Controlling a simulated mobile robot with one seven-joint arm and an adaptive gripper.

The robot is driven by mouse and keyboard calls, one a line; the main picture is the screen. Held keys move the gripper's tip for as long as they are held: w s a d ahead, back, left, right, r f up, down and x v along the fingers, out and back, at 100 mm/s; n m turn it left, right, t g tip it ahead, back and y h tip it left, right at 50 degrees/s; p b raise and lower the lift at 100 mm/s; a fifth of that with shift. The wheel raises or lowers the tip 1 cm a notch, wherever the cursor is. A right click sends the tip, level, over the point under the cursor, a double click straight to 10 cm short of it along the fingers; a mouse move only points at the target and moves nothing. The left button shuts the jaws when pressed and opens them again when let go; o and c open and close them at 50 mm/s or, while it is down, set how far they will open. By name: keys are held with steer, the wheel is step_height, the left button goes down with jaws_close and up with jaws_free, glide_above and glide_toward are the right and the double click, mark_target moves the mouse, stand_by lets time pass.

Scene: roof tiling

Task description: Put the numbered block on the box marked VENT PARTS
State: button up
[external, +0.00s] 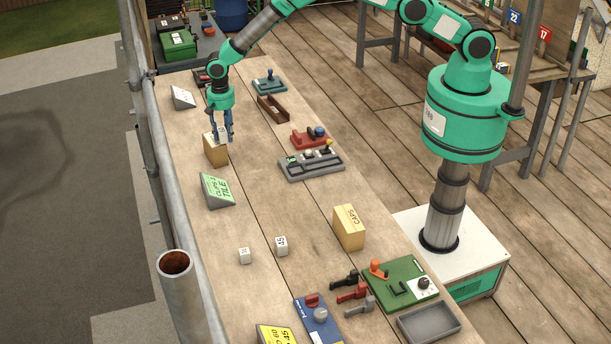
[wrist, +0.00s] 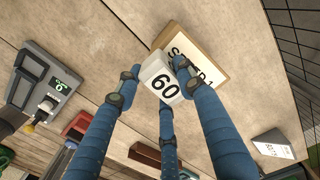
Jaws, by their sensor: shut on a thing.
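My gripper (external: 226,136) is shut on a white block numbered 60 (wrist: 163,88), seen clearly in the wrist view. In that view the block overlaps a tan box (wrist: 213,52), whose black lettering is partly hidden. In the external view the same tan box (external: 215,152) stands on the bench right below the fingertips. I cannot tell whether the block touches it. A yellow box marked CAPS (external: 348,228) stands farther down the bench. I cannot read VENT PARTS on any box.
Two white numbered cubes, one small (external: 244,256) and one marked 45 (external: 281,246), lie on the bench. A green sign (external: 217,190) stands near the tan box. A grey control panel (external: 312,165) is to the right. The bench between sign and cubes is clear.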

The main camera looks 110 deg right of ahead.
mark_target(224, 129)
steer(key=shift+f, duration=0.25)
steer(key=shift+f, duration=0.15)
steer(key=o, duration=1.2)
steer(key=shift+c, duration=0.2)
steer(key=shift+r, duration=0.2)
step_height(224, 129, up, 12)
steer(key=b, duration=0.1)
